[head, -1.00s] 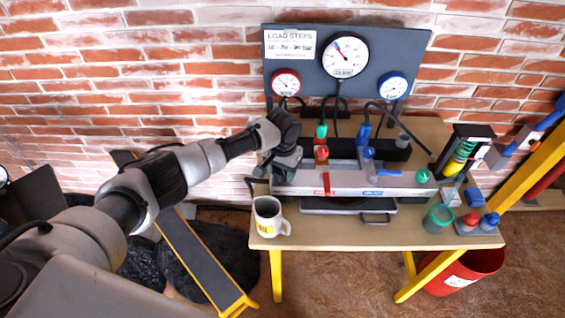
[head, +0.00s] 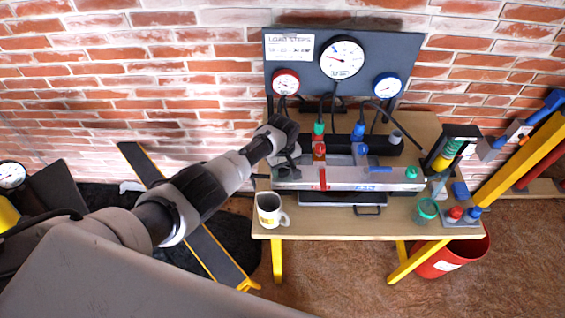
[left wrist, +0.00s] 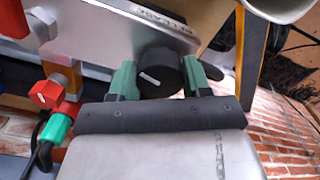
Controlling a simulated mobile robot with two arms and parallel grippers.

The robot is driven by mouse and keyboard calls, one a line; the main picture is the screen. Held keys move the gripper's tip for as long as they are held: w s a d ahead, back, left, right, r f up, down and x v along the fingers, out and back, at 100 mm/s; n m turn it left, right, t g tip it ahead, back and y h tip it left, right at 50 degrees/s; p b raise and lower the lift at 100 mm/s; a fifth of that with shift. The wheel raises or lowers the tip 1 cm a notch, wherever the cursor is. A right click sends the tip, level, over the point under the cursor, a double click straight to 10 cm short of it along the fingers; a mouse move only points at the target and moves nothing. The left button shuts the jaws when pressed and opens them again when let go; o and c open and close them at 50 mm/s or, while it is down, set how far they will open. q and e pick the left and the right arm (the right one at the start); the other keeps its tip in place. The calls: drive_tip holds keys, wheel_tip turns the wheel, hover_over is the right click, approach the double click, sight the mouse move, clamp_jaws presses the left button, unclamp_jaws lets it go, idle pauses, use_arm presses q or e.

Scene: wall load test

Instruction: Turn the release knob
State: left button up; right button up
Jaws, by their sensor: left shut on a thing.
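The release knob (left wrist: 160,71) is round and black with a white mark on its face. It sits beside the lettering "RELEASE" on the silver block (left wrist: 95,30) in the left wrist view. My left gripper (left wrist: 158,80) has green fingertips on either side of the knob and is shut on it. In the head view my left gripper (head: 284,158) is at the left end of the silver block (head: 345,178) on the bench, and the arm hides the knob there. My right gripper is not in view.
Red (head: 319,150) and blue (head: 360,150) valve fittings with hoses stand close to the gripper. A white mug (head: 268,209) is at the bench's front left edge. Gauges hang on the dark panel (head: 305,62). A green cup (head: 427,211) stands front right.

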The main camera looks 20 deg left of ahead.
use_arm(q)
drive_tip(key=shift+r+n+p, duration=0.1)
drive_tip(key=shift+n+p, duration=0.45)
drive_tip(key=shift+n, duration=1.05)
drive_tip(key=shift+w, duration=0.1)
drive_tip(key=o, duration=0.9)
drive_tip(key=shift+o, duration=0.2)
drive_tip(key=shift+r, duration=0.35)
wheel_tip(320, 180, up, 10)
drive_tip(key=p, duration=0.1)
